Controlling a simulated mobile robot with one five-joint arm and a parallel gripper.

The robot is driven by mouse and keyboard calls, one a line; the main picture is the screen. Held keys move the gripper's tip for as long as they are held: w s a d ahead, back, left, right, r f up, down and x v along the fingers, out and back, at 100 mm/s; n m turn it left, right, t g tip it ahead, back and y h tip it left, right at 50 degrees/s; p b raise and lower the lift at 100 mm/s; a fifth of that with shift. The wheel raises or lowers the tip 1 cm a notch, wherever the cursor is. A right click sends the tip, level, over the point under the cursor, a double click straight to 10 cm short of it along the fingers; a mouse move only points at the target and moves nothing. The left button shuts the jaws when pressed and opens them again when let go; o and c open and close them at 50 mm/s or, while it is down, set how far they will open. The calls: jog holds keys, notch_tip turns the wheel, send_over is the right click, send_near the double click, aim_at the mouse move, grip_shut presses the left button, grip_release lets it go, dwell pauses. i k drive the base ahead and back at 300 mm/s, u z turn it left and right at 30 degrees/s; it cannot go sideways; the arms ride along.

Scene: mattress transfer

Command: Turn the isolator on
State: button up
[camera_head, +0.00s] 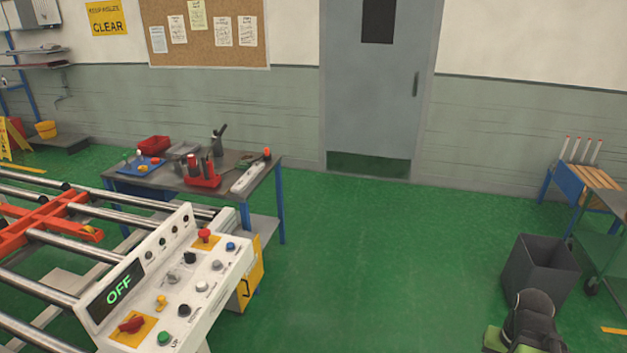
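The isolator (131,325) is a red rotary knob on a yellow plate at the near left corner of the white control panel (205,290). The panel's display (119,290) reads OFF in green. A red emergency-stop button (205,235) on a yellow plate stands at the panel's far end. Black, grey, blue, yellow and green knobs and buttons lie between and around them.
A roller conveyor (75,245) with an orange frame lies left of the panel. A workbench (235,188) with tools stands behind it. A dark bin (540,270) and a trolley (600,220) are at right. Green floor between is clear.

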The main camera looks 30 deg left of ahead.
aim_at(132, 327)
jog(key=i, duration=0.45)
jog(key=u, duration=5.05)
jog(key=i, duration=0.15)
jog(key=z, duration=2.15)
jog(key=k, duration=0.15)
jog(key=z, duration=5.1)
jog(key=k, duration=1.05)
jog(key=z, duration=5.75)
